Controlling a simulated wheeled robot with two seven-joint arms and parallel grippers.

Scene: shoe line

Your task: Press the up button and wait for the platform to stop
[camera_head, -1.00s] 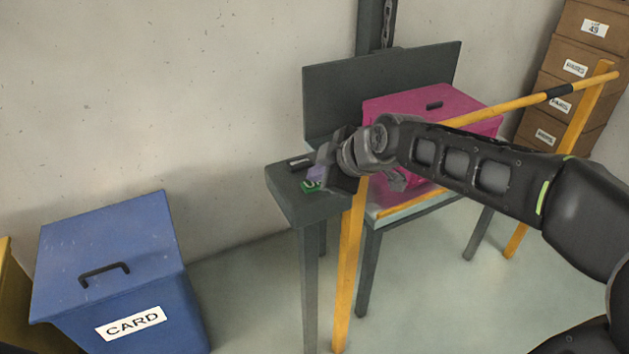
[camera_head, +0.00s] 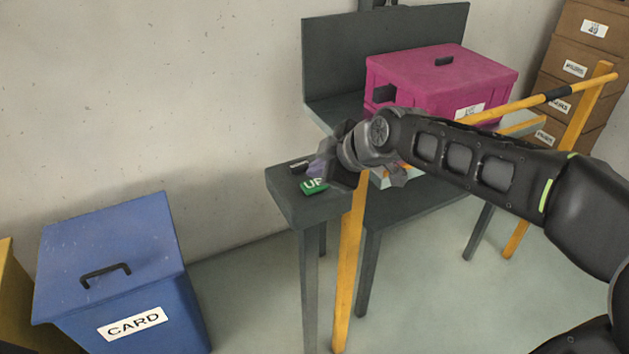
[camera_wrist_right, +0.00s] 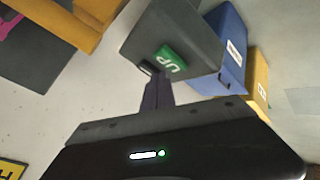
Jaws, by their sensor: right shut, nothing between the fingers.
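The green UP label (camera_head: 314,186) lies on top of the dark grey button stand (camera_head: 290,205); it also shows in the wrist view (camera_wrist_right: 170,58). My right gripper (camera_head: 320,168) is over the stand top right beside the label, its shut, empty fingers (camera_wrist_right: 152,82) pointing at the stand. The fingers hide part of the stand top, so I cannot tell whether they touch the button. The grey platform (camera_head: 335,110) with its upright back panel (camera_head: 335,60) stands raised above a lower grey frame and carries a magenta box (camera_head: 410,70). My left gripper is not in view.
A yellow rail (camera_head: 535,98) on yellow posts runs in front of the platform, close to my right arm. A blue CARD bin (camera_head: 110,250) stands on the left. Brown boxes (camera_head: 575,50) are stacked at the back right. The floor between bin and stand is clear.

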